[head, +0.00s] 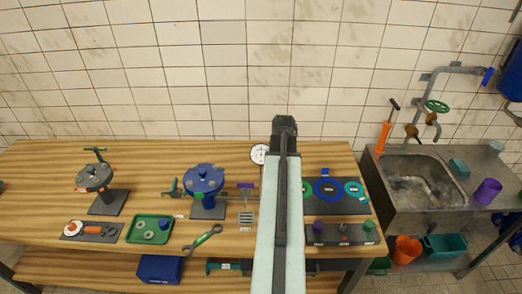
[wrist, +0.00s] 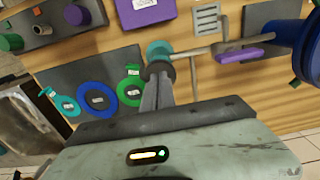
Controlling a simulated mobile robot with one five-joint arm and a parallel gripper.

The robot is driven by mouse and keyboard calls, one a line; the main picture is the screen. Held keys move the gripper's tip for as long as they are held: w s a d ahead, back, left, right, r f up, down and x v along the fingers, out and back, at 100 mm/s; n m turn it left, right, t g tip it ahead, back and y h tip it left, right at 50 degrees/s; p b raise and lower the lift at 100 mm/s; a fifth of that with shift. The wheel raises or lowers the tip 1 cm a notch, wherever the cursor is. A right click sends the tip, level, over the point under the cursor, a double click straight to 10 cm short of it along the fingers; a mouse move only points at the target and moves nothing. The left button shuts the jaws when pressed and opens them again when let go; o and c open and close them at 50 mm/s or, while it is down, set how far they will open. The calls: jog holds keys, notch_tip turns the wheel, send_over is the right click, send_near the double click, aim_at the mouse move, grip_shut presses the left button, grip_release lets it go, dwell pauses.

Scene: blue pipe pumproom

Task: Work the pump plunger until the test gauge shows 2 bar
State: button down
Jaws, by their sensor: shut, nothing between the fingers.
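In the wrist view, a teal round knob (wrist: 158,50) sits at the end of a grey rod (wrist: 195,50) that runs towards a blue flanged body (wrist: 307,45); it looks like the pump plunger. My gripper (wrist: 158,71) is shut and empty, its dark tip overlapping the knob's near edge; I cannot tell whether they touch. In the head view, the blue body (head: 204,180) stands on the bench, and my arm hides the knob. The white test gauge (head: 259,153) is partly hidden by my arm, and its reading is too small to make out.
A purple lever (head: 246,185) is beside the blue body. A dark board with coloured rings (head: 327,189) lies right of my arm. A green tray (head: 148,230) and a wrench (head: 203,237) lie left. An orange hand pump (head: 384,135) stands by the sink (head: 425,178).

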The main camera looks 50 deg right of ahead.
dwell(0.3)
notch_tip(320, 180, up, 8)
jog(key=p, duration=0.8)
dwell(0.4)
